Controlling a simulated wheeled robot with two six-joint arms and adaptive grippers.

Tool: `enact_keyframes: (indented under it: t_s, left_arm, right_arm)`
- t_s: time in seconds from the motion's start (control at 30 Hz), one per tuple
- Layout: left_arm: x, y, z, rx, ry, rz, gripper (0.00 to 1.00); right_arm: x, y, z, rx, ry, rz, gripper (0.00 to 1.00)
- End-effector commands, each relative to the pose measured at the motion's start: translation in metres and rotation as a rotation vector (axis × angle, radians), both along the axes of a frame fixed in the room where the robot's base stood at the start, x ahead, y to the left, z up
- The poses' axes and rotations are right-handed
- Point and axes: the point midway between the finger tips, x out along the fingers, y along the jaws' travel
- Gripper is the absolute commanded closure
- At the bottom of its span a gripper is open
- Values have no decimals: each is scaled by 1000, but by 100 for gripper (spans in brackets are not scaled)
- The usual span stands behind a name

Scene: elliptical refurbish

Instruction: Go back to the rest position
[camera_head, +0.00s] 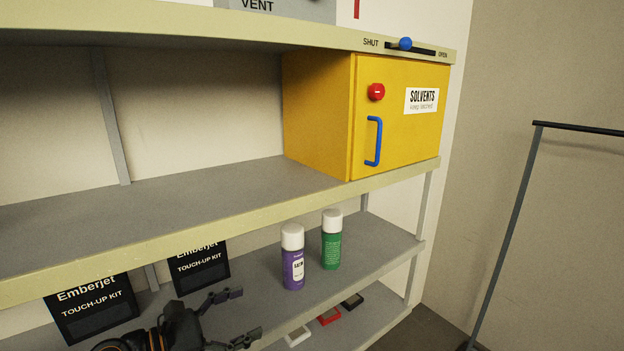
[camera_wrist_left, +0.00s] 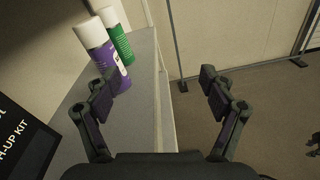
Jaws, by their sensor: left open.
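My left gripper (camera_head: 238,316) is in the lower part of the head view, in front of the middle shelf. Its two fingers are spread apart with nothing between them. It also shows open and empty in the left wrist view (camera_wrist_left: 157,88). A purple spray can (camera_head: 293,262) with a white cap stands upright on the middle shelf, right of the gripper and apart from it in the head view. A green spray can (camera_head: 331,245) with a white cap stands upright just beyond it.
A yellow solvents cabinet (camera_head: 400,140) with a blue handle (camera_head: 373,141) stands shut on the upper shelf (camera_head: 150,207). Two black touch-up kits (camera_head: 90,308) are at the left. Small white, red and black items lie on the bottom shelf. A dark metal frame (camera_head: 510,230) stands at the right.

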Motion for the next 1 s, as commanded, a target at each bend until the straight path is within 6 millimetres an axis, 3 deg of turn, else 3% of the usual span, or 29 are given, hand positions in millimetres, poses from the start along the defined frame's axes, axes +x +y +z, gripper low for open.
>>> enact_keyframes:
  t_s: [0.1,0.23,0.37,0.47,0.6,0.7,1.0]
  left_arm:
    - [-13,-10,-26,166,-108,-32,18]
    - [-29,-18,-59,397,-250,-88,18]
    - [-49,-22,-98,675,-417,-177,18]
    - [-67,-18,-132,930,-552,-282,18]
    - [-97,2,-177,1320,-726,-509,18]
    - [-120,25,-200,1551,-799,-707,18]
    - [-189,97,-226,1911,-813,-1335,18]
  right_arm:
    - [29,-1,3,-2,-45,2,60]
    - [50,-3,5,-3,-76,4,60]
    - [51,-4,5,-5,-76,4,60]
    - [39,-4,3,-5,-57,4,60]
    - [15,-4,2,-5,-22,2,60]
    - [12,-4,1,-5,-16,2,60]
    - [35,-1,3,-1,-53,2,60]
